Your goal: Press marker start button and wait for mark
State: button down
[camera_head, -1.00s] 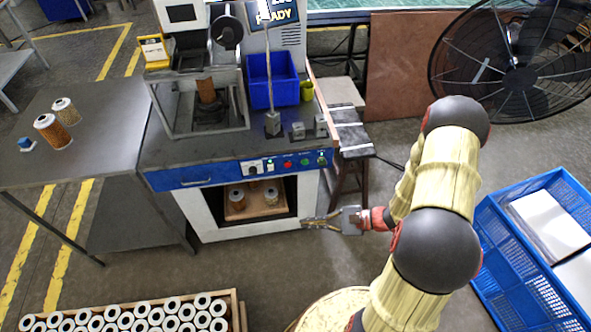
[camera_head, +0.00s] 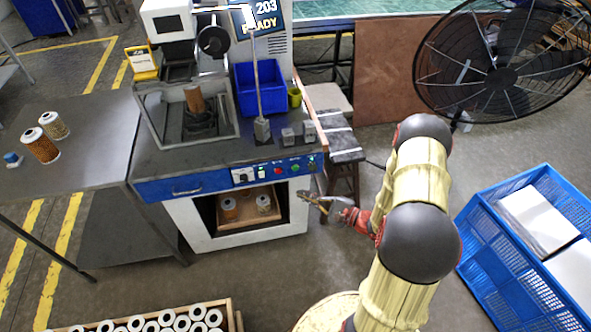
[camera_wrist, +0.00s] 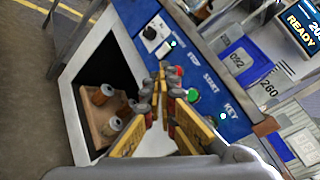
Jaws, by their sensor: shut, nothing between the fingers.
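The marking machine (camera_head: 190,70) has a blue front panel with a red button (camera_head: 278,171), a green button (camera_head: 295,168) and a white switch (camera_head: 243,175). In the wrist view the panel labels read STOP, START and KEY; the green button (camera_wrist: 193,96) shows beside START, partly behind my fingers. The display (camera_head: 262,20) reads READY. A brown cartridge (camera_head: 195,100) stands in the machine's fixture. My gripper (camera_head: 301,195) is shut and empty, below and in front of the panel's right end. Its fingertips (camera_wrist: 167,75) point toward the panel; contact cannot be told.
A table (camera_head: 85,140) with two cartridges stands left. A blue crate (camera_head: 490,250) and a fan (camera_head: 500,75) are right. A box of white-topped cartridges (camera_head: 235,318) lies in front.

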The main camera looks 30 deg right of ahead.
jog(key=b, duration=0.1)
send_near(284, 168)
jog(key=a, duration=0.3)
jog(key=shift+w+d+f+b, duration=0.1)
jog(key=shift+w+d+b, duration=0.1)
jog(key=shift+w, duration=0.3)
jog(key=shift+w+d+f+b, duration=0.15)
jog(key=shift+w+b, duration=0.05)
jog(key=shift+w, duration=0.25)
jog(key=shift+w, duration=0.15)
dwell(0.5)
jog(key=shift+w+d, duration=0.1)
jog(key=shift+w, duration=0.15)
jog(key=shift+w+d+b, duration=0.1)
jog(key=shift+w+b, duration=0.25)
dwell(0.7)
jog(key=shift+s, duration=0.15)
jog(key=shift+s+a, duration=0.2)
jog(key=shift+s, duration=0.4)
jog(key=shift+s, duration=0.1)
